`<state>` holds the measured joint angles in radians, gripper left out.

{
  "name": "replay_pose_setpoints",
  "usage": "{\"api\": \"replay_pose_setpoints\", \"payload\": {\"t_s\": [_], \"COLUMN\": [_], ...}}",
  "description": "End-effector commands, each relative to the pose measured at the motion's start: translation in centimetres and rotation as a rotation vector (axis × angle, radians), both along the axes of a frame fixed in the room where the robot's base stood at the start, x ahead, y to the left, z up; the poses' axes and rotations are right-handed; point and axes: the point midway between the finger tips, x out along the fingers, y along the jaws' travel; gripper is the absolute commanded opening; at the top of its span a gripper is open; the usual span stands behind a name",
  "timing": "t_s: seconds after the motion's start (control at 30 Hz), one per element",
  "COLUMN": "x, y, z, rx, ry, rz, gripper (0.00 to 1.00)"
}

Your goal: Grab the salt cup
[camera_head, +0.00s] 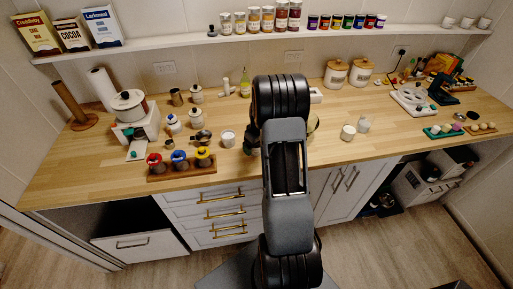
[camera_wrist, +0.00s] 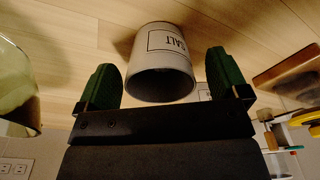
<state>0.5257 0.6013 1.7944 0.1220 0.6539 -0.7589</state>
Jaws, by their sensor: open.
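The salt cup (camera_wrist: 163,55) is a pale grey-white cup with a framed "SALT" label, seen in the middle of the wrist view on the wooden counter. My gripper (camera_wrist: 162,72) is open, with one green finger pad on each side of the cup. Gaps show between the pads and the cup, so it is not gripped. In the head view a white cup (camera_head: 228,139), which looks like the same one, stands just left of my arm. My arm hides most of the gripper there.
A greenish glass bowl (camera_wrist: 15,95) stands beside the gripper in the wrist view. A wooden rack (camera_head: 182,171) with red, blue and yellow-topped items lies at the counter's front left. Two white cups (camera_head: 348,132) stand right of my arm.

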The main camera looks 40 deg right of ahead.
Motion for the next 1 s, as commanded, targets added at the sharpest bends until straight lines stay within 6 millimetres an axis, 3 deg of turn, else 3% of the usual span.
{"api": "replay_pose_setpoints", "payload": {"t_s": [0.13, 0.67, 1.0], "x": [0.01, 0.00, 0.01], "y": [0.00, -0.01, -0.02], "z": [0.01, 0.05, 0.17], "rx": [0.000, 0.000, 0.000], "ry": [0.000, 0.000, -0.001], "rz": [0.000, -0.001, -0.001], "gripper": [0.91, 0.41, 0.41]}}
